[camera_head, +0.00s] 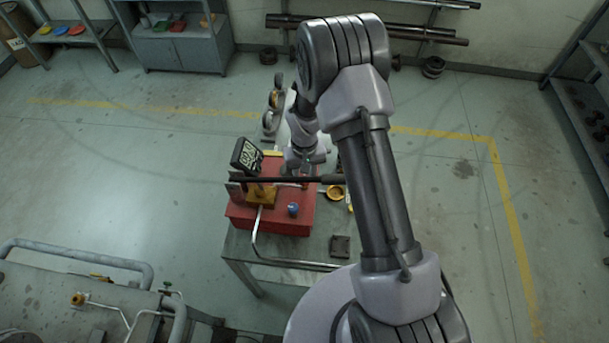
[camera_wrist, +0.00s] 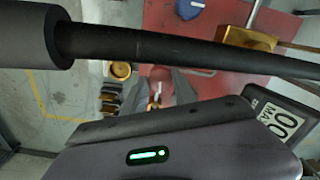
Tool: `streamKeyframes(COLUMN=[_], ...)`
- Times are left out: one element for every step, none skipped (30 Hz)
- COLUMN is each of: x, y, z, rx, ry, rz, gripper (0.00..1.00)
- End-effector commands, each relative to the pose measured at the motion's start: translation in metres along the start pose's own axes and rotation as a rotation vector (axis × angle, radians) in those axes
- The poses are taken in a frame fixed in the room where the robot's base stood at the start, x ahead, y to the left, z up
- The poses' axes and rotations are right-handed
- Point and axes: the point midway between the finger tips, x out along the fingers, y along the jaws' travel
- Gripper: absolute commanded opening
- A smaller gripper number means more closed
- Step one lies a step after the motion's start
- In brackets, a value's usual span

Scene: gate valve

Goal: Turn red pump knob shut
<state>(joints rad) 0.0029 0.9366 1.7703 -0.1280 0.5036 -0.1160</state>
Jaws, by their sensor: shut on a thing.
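The red pump (camera_head: 268,222) stands on a grey metal table, and part of its red body shows in the wrist view (camera_wrist: 175,20). My gripper (camera_head: 303,176) reaches down behind the pump's black lever. In the wrist view my two grey fingers (camera_wrist: 160,98) are shut on a small red knob (camera_wrist: 160,74). The knob lies between the fingers, with its lower part hidden by them.
The long black lever (camera_wrist: 150,48) crosses close in front of my wrist camera. A gauge (camera_head: 246,155), blue knob (camera_head: 293,209) and brass block (camera_head: 262,193) are on the pump. A yellow round part (camera_head: 335,192) lies right of it. Pipes stand at lower left.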

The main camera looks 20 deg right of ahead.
Motion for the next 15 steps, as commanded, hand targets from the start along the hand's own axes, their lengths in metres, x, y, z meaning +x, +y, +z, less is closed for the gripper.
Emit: streamKeyframes(x=[0.0019,0.0021,0.0025,0.0028,0.0032,0.0034,0.0034,0.0035,0.0037,0.0039,0.0038,0.0035,0.0035,0.0036,0.0036], y=[0.0000,0.0000,-0.0001,-0.0001,-0.0001,-0.0001,-0.0001,-0.0002,-0.0002,-0.0002,-0.0002,-0.0002,-0.0002,-0.0003,-0.0002], z=[-0.0002,-0.0002,-0.0002,-0.0002,-0.0002,-0.0003,-0.0005,-0.0005,-0.0004,-0.0004,-0.0006,-0.0009,-0.0008,-0.0006,-0.0006], rx=[0.021,0.040,0.066,0.087,0.111,0.145,0.171,0.199,0.237,0.265,0.293,0.331,0.359,0.388,0.425], ry=[0.000,0.000,0.000,0.000,0.001,0.001,0.002,0.002,0.001,0.001,0.002,0.003,0.002,0.002,0.001], rz=[0.000,0.000,0.000,0.000,0.000,0.000,0.000,0.000,-0.001,-0.001,-0.001,-0.001,-0.001,-0.001,0.000], gripper=[0.00,0.00,0.00,0.00,0.00,0.00,0.00,0.00,0.00,0.00,0.00,0.00,0.00,0.00,0.00])
